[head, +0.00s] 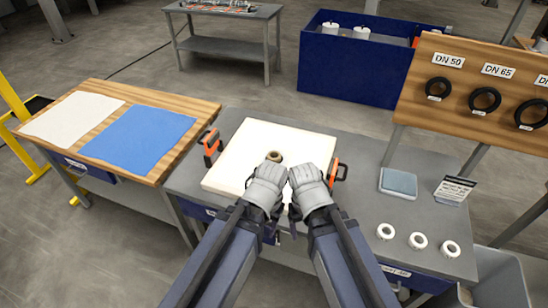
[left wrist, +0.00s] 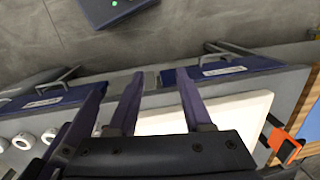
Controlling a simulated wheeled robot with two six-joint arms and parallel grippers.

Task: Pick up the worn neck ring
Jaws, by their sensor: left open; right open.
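A small brownish ring-like part (head: 273,157) sits on the white plate (head: 236,157), just beyond my grippers; I cannot tell for sure that it is the worn neck ring. My left gripper (head: 264,186) is over the plate's front part, just short of the brown part and partly covering the view of it. My right gripper (head: 309,184) is close beside it on the right. Both are open, with no object seen in them. In the left wrist view, my left gripper's spread fingers (left wrist: 143,90) point toward the table front, with the plate (left wrist: 235,108) behind.
Orange clamps (head: 211,146) flank the plate. Three white rings (head: 418,240) lie at the table's right front, near a blue-grey pad (head: 398,183) and a sign (head: 455,189). A board with black rings (head: 485,99) stands behind. A blue cloth (head: 138,139) lies on the left bench.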

